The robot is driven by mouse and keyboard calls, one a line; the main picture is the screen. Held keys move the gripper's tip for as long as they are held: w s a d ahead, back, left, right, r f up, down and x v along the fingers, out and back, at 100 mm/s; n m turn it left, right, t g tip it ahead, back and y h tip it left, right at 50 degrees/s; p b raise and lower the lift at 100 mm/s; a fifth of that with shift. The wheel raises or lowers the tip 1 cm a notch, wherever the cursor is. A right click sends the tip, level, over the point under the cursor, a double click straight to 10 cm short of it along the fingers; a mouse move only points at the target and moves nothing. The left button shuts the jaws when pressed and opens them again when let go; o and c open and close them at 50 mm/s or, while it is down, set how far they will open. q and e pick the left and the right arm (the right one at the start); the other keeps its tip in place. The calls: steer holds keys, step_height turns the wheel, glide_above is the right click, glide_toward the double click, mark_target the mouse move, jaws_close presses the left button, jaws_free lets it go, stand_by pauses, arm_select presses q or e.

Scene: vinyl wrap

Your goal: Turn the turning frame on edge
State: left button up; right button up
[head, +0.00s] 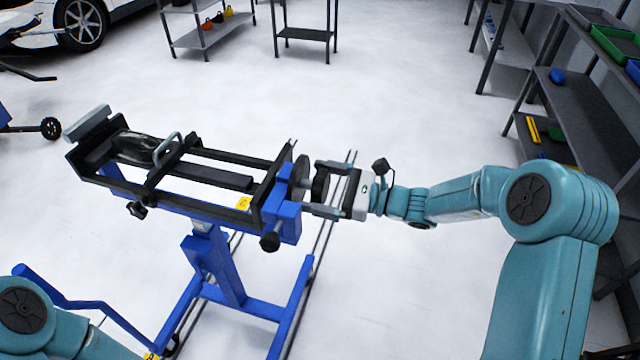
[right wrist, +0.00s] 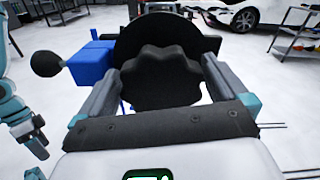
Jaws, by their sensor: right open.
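The turning frame (head: 205,176) is a long black rectangular frame on a blue wheeled stand (head: 228,270), left of centre in the head view. It lies roughly flat, with its open top face up. A dark part (head: 140,148) sits near its left end. At its right end are a round black disc (head: 300,178) and a dark lobed knob, clear in the right wrist view (right wrist: 160,78). My right gripper (head: 322,190) is open, with one finger on each side of the knob; contact is unclear. My left arm shows at the lower left, its gripper outside the picture.
A small black ball handle (head: 270,242) sticks out below the frame's right end, close to my right gripper. Shelving with bins (head: 590,110) stands at the right. A rack (head: 208,35) and a car (head: 80,20) stand at the back. The pale floor between is clear.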

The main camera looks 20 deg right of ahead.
steer(key=shift+w, duration=0.1)
steer(key=c, duration=1.3)
steer(key=shift+o, duration=0.2)
steer(key=shift+f+n+b, duration=0.25)
steer(key=shift+n+b, duration=0.55)
steer(key=shift+b, duration=0.6)
steer(key=n+b, duration=0.3)
steer(key=b, duration=0.3)
steer(key=shift+n, duration=0.4)
steer(key=n+b, duration=0.6)
steer(key=b, duration=0.5)
steer(key=shift+a+f+n+b, duration=0.1)
steer(key=shift+f+n+b, duration=0.05)
steer(key=shift+n+b, duration=0.2)
steer(key=n+b, duration=0.2)
steer(key=b, duration=0.2)
steer(key=shift+n+b, duration=1.85)
steer(key=shift+b, duration=0.45)
steer(key=shift+r, duration=0.2)
